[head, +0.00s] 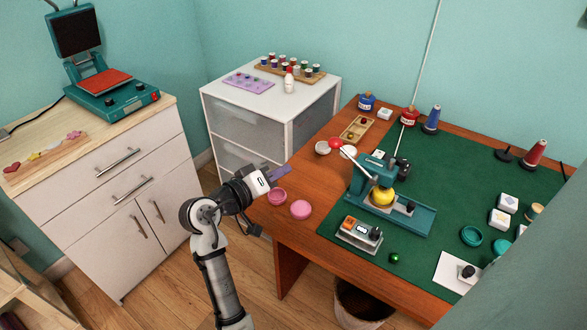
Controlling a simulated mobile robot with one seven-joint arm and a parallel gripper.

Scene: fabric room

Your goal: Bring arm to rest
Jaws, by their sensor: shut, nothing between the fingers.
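My arm (215,262) rises from the bottom of the head view, bent at the elbow. My gripper (280,172) points right, over the left edge of the wooden desk (265,210) as seen in the picture. Its dark fingers are shut with nothing held. A pink round lid or dish (277,197) lies on the desk just below the gripper. A second pink one (300,210) is beside it. I cannot tell the exact height of the gripper above the desk.
A teal hand press (400,210) stands on the green mat (460,170). A white drawer cabinet (318,100) with thread spools is behind my gripper. A heat press (112,92) sits on a cabinet at left. A bin (362,302) stands under the desk. Floor shows around my arm.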

